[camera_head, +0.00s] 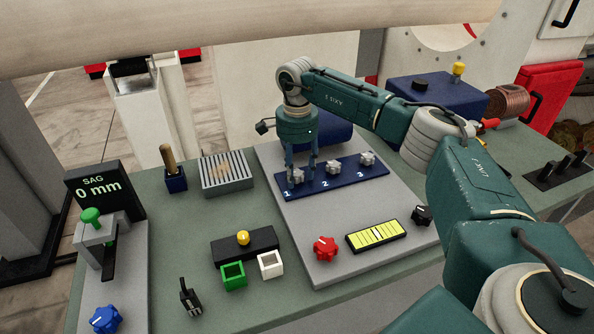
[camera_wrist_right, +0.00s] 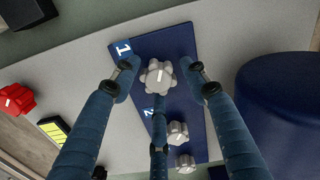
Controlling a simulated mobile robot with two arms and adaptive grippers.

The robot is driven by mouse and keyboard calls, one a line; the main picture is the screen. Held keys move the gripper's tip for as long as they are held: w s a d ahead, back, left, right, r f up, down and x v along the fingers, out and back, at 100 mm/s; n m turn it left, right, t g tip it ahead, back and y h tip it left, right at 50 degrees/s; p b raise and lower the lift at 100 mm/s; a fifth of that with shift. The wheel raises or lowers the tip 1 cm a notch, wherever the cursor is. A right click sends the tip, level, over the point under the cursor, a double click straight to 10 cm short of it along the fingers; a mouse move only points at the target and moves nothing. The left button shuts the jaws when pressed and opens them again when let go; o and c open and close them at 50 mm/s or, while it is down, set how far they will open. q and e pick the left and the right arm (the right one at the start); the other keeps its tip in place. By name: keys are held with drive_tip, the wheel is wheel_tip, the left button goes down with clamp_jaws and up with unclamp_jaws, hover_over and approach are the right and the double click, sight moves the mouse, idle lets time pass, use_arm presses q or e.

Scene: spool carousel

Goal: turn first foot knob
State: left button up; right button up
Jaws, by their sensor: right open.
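The first foot knob (camera_head: 296,176) is a pale grey lobed knob by the number 1 on a dark blue strip (camera_head: 341,180). In the right wrist view the same knob (camera_wrist_right: 158,75) lies between the fingers, with a white mark on its top. The second knob (camera_head: 331,167) and third knob (camera_head: 367,158) stand along the strip. My right gripper (camera_head: 302,181) points down over the first knob, its fingers open around it. In the wrist view the right gripper (camera_wrist_right: 158,72) has fingers on both sides of the knob; contact cannot be told. My left gripper is not in view.
A red knob (camera_head: 325,248), a yellow level gauge (camera_head: 377,236) and a black knob (camera_head: 422,215) sit on the same grey plate (camera_head: 310,215). A dark blue rounded body (camera_wrist_right: 275,110) stands close behind the strip. A SAG display (camera_head: 102,188) reads 0 mm.

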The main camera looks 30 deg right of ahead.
sight(297, 172)
wheel_tip(297, 172, up, 12)
idle(0.5)
drive_tip(key=shift+r, duration=0.1)
